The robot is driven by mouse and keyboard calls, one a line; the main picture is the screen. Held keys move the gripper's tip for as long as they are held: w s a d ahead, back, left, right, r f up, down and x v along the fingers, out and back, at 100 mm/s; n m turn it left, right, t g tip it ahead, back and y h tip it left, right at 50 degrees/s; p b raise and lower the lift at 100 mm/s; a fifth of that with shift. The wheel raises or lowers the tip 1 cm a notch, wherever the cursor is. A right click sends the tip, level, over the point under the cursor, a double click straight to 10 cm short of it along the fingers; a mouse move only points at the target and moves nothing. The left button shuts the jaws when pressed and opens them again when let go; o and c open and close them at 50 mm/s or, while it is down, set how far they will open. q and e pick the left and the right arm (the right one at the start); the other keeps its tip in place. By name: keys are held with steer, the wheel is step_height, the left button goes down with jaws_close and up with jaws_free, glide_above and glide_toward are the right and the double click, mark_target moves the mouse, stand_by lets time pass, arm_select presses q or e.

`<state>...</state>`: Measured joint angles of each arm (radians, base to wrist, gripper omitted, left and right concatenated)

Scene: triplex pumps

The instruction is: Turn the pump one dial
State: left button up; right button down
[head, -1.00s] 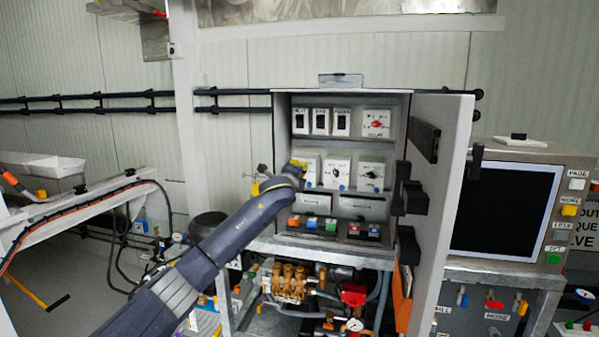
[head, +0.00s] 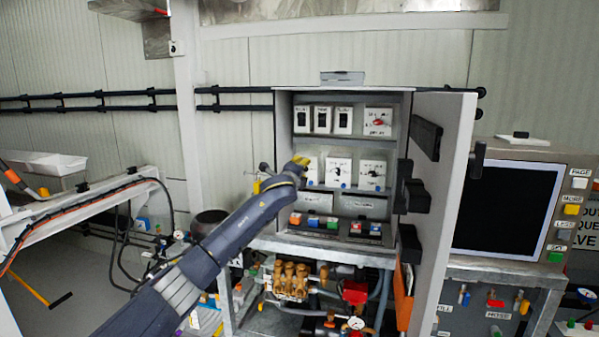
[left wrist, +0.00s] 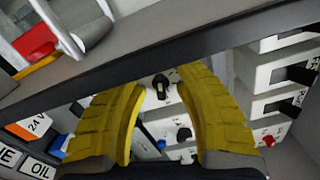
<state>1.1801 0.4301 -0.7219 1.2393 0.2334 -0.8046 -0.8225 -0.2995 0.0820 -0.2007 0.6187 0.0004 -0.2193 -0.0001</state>
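Three white boxes with black dials stand on the cabinet's middle shelf. The leftmost dial box (head: 312,172) is partly hidden by my left gripper (head: 301,160) in the head view. The middle box (head: 338,170) and right box (head: 372,175) are clear. In the left wrist view, the yellow fingers of my left gripper (left wrist: 161,79) are spread apart. A black dial (left wrist: 161,89) shows in the gap between the fingertips. I cannot tell whether either finger touches it, and the dial labels are too small to read. My right gripper is not in view.
The open cabinet door (head: 440,200) stands right of the shelves. The upper shelf holds several switch boxes and a red rotary switch (head: 378,121). Coloured rocker switches (head: 335,226) sit below the dials. A monitor (head: 505,207) stands at right.

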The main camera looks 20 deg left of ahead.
arm_select(q)
steer(key=s, duration=1.2)
steer(key=shift+d, duration=0.2)
